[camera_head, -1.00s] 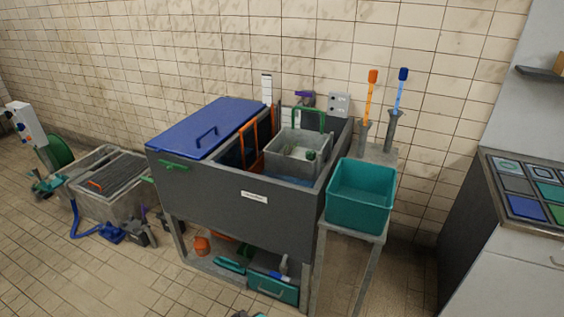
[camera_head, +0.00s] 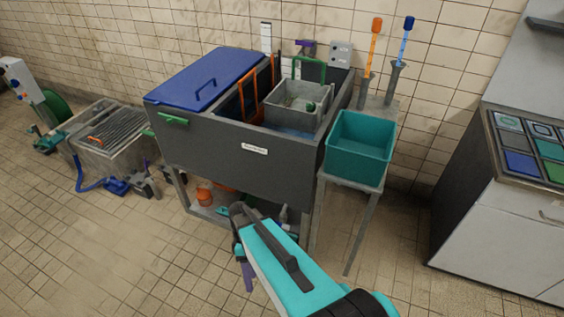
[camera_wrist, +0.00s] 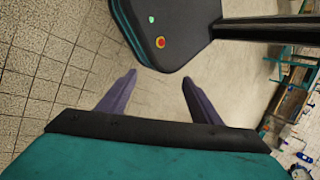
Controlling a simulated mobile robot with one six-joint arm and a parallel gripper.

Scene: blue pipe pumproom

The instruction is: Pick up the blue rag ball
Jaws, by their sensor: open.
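I cannot make out a blue rag ball in either view. My gripper (camera_wrist: 158,78) is open and empty in the wrist view, its two purple fingers apart over tiled floor. In the head view my teal arm reaches in from the bottom, and a purple finger of my gripper (camera_head: 247,277) points down in front of the sink stand. My arm hides part of the stand's lower shelf.
A dark sink (camera_head: 230,150) has a blue lid (camera_head: 190,88) and a grey bin (camera_head: 285,112) inside. A teal bin (camera_head: 350,165) stands on a side table. A counter with coloured squares (camera_head: 525,165) is at right. Floor at lower left is clear.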

